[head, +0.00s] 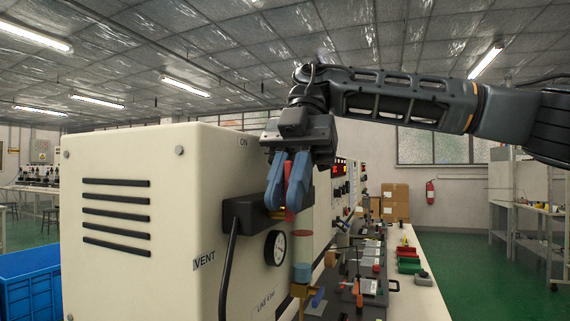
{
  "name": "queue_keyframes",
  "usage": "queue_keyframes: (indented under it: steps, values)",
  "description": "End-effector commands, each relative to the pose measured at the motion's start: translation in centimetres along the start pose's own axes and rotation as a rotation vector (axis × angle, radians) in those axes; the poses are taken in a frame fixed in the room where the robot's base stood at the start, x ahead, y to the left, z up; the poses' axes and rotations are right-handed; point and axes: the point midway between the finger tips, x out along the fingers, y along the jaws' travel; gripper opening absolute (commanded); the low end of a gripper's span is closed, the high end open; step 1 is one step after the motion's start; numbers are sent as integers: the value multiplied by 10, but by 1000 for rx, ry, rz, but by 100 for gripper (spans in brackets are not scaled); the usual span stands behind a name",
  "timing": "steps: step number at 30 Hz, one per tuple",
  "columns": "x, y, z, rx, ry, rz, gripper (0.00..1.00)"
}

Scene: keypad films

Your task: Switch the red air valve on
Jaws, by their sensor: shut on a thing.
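The red air valve (289,212) is on a dark block (240,214) at the right edge of a cream machine cabinet (130,270). The word ON is printed on the cabinet above it. My gripper (287,203) points down from above, its two blue fingers shut on the red valve handle. The handle stands roughly upright between the fingers, and they hide much of it. A black hose hangs from the block.
A long bench (415,298) with tools and small parts runs back on the right. A blue crate (28,285) stands at lower left. Cardboard boxes (395,202) and a red fire extinguisher (430,193) are farther back. Green floor is open at right.

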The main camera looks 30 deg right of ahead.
Motion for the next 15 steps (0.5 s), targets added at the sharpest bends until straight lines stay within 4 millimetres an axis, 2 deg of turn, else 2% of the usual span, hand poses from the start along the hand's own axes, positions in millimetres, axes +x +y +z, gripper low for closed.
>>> queue_keyframes:
  steps: [13,14,15]
  values:
    - [-1,0,2,2,47,2,0]
    - [-1,0,2,2,47,2,17]
    - [-1,0,2,2,47,2,21]
